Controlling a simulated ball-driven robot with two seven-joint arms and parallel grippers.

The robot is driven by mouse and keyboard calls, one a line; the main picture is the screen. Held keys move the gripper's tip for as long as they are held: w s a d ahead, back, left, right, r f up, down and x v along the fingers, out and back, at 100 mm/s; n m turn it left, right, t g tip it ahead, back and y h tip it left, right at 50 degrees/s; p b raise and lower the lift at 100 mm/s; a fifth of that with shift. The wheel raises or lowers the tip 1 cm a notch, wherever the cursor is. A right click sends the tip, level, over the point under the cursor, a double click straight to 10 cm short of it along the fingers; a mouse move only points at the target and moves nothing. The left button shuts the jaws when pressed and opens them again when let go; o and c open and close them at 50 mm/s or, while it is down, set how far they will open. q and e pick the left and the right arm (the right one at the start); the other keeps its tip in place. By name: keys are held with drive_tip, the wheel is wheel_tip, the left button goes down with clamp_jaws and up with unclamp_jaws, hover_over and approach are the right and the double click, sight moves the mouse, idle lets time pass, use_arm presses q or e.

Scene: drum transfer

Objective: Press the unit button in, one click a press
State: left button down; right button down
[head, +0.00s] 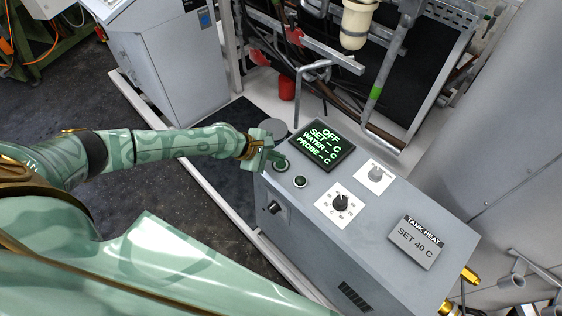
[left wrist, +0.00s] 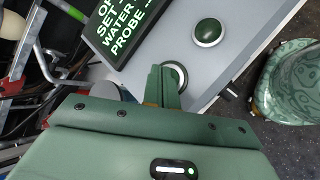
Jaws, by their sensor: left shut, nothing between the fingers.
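The grey control unit (head: 310,235) has two round dark green buttons with pale rings on its top panel. One button (head: 281,164) is at the left edge, below the display; it shows in the left wrist view (left wrist: 181,72), partly hidden by my fingers. The other button (head: 300,181) is to its right, and it shows uncovered in the left wrist view (left wrist: 208,31). I see no label telling which is the unit button. My left gripper (head: 272,158) is shut and empty, its tips at the left-edge button. I cannot tell whether they touch it.
The display (head: 321,146) reads OFF, SET - C, WATER - C, PROBE - C. A black dial (head: 341,202) and a grey knob (head: 376,174) sit on white plates. A sign (head: 415,243) reads TANK HEAT, SET 40 C. Pipes and a frame stand behind.

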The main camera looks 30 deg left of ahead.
sight(277, 164)
idle(0.3)
use_arm(q)
drive_tip(key=shift+f, duration=0.5)
drive_tip(key=shift+r, duration=0.1)
drive_tip(key=shift+r+p, duration=0.35)
drive_tip(key=shift+r, duration=0.05)
wheel_tip(277, 164, up, 6)
drive_tip(key=p, duration=0.6)
drive_tip(key=shift+r, duration=0.1)
